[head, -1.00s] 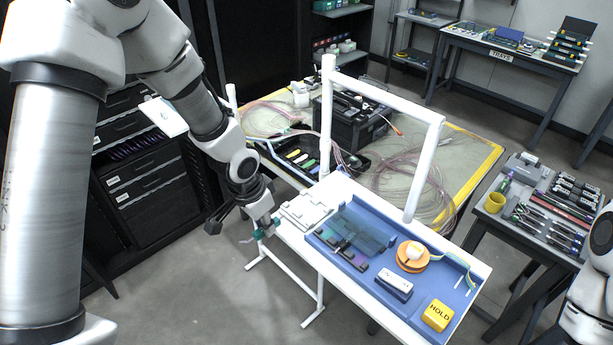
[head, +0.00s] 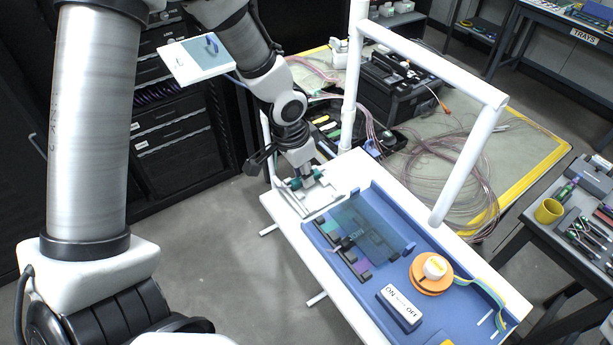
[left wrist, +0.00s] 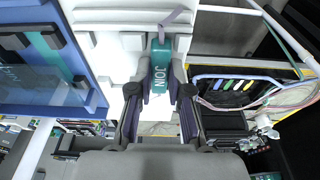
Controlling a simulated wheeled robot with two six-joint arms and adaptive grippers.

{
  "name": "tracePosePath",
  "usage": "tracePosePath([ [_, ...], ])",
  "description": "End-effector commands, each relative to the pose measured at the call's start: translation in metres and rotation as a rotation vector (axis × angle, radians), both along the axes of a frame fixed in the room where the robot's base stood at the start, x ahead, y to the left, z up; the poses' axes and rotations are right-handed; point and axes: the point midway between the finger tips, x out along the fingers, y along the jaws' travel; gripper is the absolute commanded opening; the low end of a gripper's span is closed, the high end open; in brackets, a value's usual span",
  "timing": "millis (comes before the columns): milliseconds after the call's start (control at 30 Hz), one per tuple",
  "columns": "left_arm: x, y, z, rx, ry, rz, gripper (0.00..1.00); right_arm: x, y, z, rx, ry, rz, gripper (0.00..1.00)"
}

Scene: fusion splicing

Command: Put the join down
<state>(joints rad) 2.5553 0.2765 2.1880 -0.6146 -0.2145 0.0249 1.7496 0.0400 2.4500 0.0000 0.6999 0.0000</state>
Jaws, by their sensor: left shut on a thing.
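The join is a teal piece marked JOIN (left wrist: 161,70) with a thin grey strand at its end. It sits between the two fingers of my left gripper (head: 304,180), which is shut on it. In the head view, teal ends of the join (head: 317,174) show either side of the fingers. The gripper points down over a white ridged holder (head: 325,200) at the left end of the white bench. In the left wrist view the join overlaps the white holder (left wrist: 112,55); whether it touches cannot be told. My right gripper is out of view.
A blue tray (head: 318,236) beside the holder has a see-through panel (head: 372,232), an orange spool (head: 427,282) and an ON/OFF box (head: 399,308). A white frame post (head: 354,80) rises close behind my left gripper. A cable-strewn table stands behind.

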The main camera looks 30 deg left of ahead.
Motion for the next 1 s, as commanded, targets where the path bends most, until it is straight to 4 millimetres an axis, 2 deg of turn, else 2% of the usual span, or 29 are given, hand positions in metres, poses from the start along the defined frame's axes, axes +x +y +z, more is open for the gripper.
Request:
tracePosePath([
  [33,0.000,0.000,0.001,0.000,0.001,0.000,0.00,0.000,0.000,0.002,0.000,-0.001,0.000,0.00],
  [67,0.000,0.000,0.001,0.000,0.001,0.000,0.21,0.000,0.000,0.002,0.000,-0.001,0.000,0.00],
  [100,0.000,0.000,0.001,0.000,0.001,0.000,0.35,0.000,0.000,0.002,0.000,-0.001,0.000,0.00],
  [133,0.000,0.000,0.001,0.000,0.001,0.000,0.43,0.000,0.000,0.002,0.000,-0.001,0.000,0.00],
  [400,0.000,0.000,0.002,0.000,0.001,0.000,0.43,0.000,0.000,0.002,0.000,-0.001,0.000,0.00],
  [533,-0.001,0.001,0.010,0.000,-0.001,0.001,0.43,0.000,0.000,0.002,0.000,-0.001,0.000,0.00],
  [667,-0.005,0.003,0.036,0.000,-0.005,0.001,0.43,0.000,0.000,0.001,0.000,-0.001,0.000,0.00],
  [900,-0.017,0.007,0.094,0.000,-0.005,0.000,0.43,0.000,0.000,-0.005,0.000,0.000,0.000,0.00],
  [1000,-0.020,0.008,0.110,0.000,-0.003,0.000,0.43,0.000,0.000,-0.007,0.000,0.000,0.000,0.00],
])
